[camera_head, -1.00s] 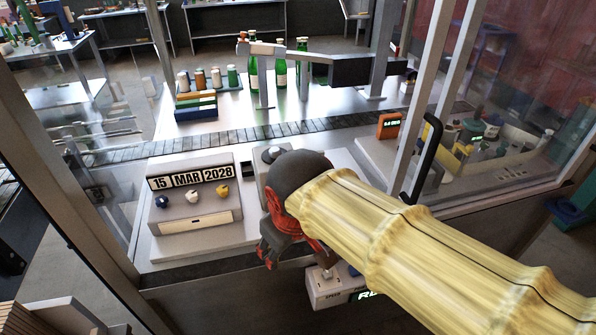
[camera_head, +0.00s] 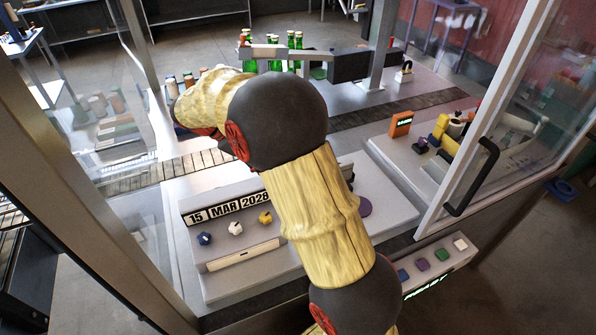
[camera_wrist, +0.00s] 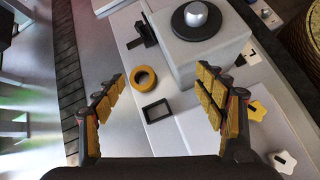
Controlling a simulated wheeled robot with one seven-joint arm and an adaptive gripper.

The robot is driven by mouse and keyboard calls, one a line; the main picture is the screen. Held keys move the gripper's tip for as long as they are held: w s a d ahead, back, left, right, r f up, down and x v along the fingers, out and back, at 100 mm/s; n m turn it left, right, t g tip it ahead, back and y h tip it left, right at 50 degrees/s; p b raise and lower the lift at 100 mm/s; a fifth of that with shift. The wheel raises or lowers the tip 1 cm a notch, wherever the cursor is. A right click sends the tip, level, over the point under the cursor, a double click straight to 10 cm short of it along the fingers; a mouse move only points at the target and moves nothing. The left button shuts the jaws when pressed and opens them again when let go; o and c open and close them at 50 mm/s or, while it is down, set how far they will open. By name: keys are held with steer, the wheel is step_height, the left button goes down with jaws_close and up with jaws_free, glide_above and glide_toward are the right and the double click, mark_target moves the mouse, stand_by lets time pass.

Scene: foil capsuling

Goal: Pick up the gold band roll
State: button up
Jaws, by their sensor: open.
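In the wrist view, a gold-yellow ring (camera_wrist: 145,78) lies flat on the pale panel. It looks like the gold band roll, though I cannot be sure. My gripper (camera_wrist: 160,82) is open, with its two padded fingers apart and nothing between them. The ring shows between the fingertips, nearer the left one; I cannot tell how far below them it lies. In the head view my own arm hides the fingers, and I cannot make out the ring there.
A black square frame (camera_wrist: 156,111) lies beside the ring. A pale box with a knob (camera_wrist: 197,40) stands beyond it. The date panel (camera_head: 237,245) has several coloured knobs. Green bottles (camera_head: 297,42) stand at the back near a metal bar. An orange display (camera_head: 401,123) is at right.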

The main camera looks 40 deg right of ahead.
steer(key=w+d+f+n+h, duration=0.1)
steer(key=w+f, duration=0.1)
steer(key=f, duration=0.1)
steer(key=w+d+f+g+h, duration=0.1)
steer(key=w+f, duration=0.1)
steer(key=f, duration=0.2)
steer(key=w+d+f+n+p, duration=0.1)
steer(key=f, duration=0.2)
steer(key=shift+w+d+f+n+g+h, duration=0.3)
steer(key=shift+w+d+f+g+h, duration=0.05)
steer(key=shift+w+d+g+h, duration=0.05)
steer(key=x, duration=0.3)
steer(key=shift+w+a+f, duration=0.1)
steer(key=shift+a+f, duration=0.1)
steer(key=shift+f, duration=0.05)
steer(key=shift+b+x, duration=0.6)
steer(key=shift+x, duration=1.9)
steer(key=c, duration=0.3)
steer(key=c, duration=0.9)
